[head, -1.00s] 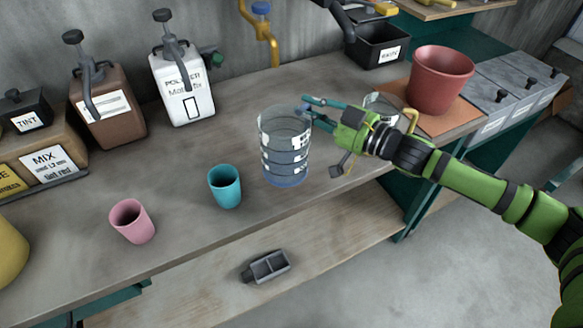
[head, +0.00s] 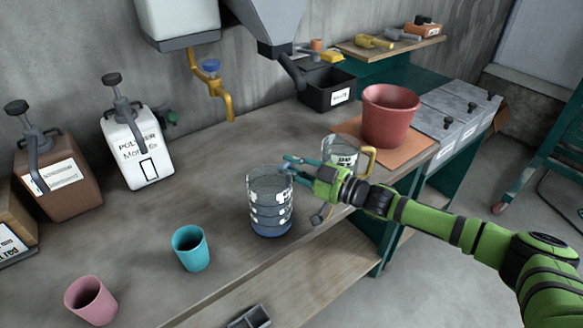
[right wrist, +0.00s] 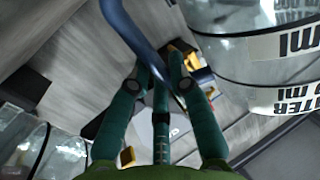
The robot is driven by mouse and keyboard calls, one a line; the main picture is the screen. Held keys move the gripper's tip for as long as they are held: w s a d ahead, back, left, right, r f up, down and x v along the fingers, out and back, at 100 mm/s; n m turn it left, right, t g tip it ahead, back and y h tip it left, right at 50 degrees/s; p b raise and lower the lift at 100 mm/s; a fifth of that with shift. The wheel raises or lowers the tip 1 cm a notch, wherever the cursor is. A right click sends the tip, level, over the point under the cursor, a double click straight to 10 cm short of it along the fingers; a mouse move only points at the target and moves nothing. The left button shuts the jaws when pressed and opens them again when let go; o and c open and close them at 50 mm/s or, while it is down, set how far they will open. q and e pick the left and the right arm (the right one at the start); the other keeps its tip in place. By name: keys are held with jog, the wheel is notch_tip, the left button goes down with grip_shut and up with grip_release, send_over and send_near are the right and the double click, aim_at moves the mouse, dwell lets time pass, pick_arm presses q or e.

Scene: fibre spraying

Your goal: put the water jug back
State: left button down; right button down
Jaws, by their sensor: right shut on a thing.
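The water jug (head: 269,212) is a clear, ringed vessel with a blue base, upright over the workbench (head: 225,190), to the right of the cyan cup. I cannot tell whether its base touches the bench. My right gripper (head: 291,168) is at the jug's upper right side, shut on its blue handle. In the right wrist view the blue handle (right wrist: 137,38) runs between the fingers, and the jug's clear, labelled wall (right wrist: 255,60) fills the upper right. My left gripper is out of view.
A cyan cup (head: 191,250) and pink cup (head: 91,301) stand to the left. A clear cup with yellow handle (head: 341,160) is close behind my right gripper. A red pot (head: 389,118) stands on an orange mat (head: 425,146). A yellow tap (head: 223,98) hangs above the bench.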

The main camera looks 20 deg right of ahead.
jog(key=shift+f, duration=0.25)
jog(key=c, duration=1.2)
grip_release()
jog(key=shift+o, duration=0.2)
jog(key=b+v, duration=0.2)
jog(key=v, duration=1)
jog(key=shift+r+b, duration=0.15)
jog(key=shift+b, duration=0.15)
